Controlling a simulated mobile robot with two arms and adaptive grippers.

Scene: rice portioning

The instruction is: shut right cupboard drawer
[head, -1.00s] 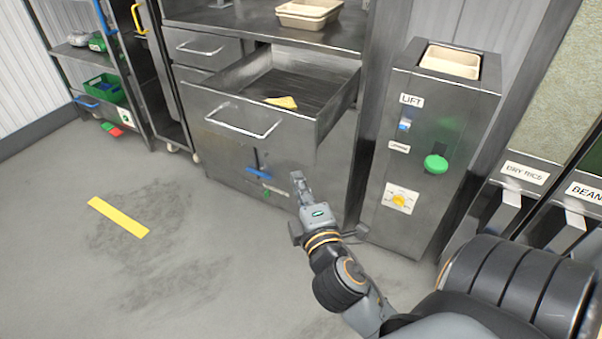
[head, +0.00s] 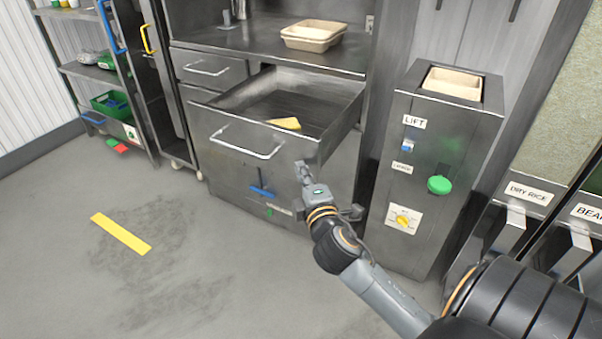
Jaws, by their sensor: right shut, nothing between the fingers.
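The cupboard drawer (head: 235,146) is pulled out from the steel cupboard, with a bar handle (head: 247,143) on its front. A yellow item (head: 285,123) lies inside it. My right gripper (head: 303,168) is shut and empty. In the picture it overlaps the lower right part of the drawer's front; I cannot tell whether it touches. My left gripper is out of view.
A closed drawer (head: 210,69) sits at the upper left of the open one. Beige trays (head: 311,36) stand on the counter above. The lift cabinet (head: 440,150) with a green button stands to the right. The floor in front is clear apart from a yellow strip (head: 121,234).

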